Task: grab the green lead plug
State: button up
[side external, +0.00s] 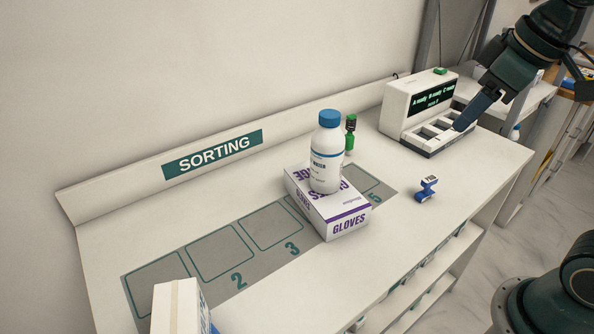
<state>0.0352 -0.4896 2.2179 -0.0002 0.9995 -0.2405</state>
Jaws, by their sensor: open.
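A small green piece with a black ribbed top (350,133) stands upright behind the white water bottle; it looks like the green lead plug.
The bottle (326,158) stands on a glove box (341,222) over the numbered mat (160,262). The white device (397,102) has a lit display and a green piece (440,71) on top. A blue-and-white stamp-like item (426,189) stands near the front edge. A box (176,308) is at lower left.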

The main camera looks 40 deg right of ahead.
jog(key=w+d+r+n+g, duration=0.1)
jog(key=w+d+r+n, duration=0.15)
jog(key=w, duration=0.75)
jog(key=n+g, duration=0.4)
jog(key=n, duration=0.6)
send_over(353, 115)
notch_tip(353, 115, down, 13)
jog(key=shift+s+a+r, duration=0.1)
jog(key=shift+a+r, duration=0.05)
jog(key=shift+d+f, duration=0.2)
jog(key=shift+f, duration=0.2)
jog(key=shift+f, duration=0.1)
jog(key=shift+f, duration=4.2)
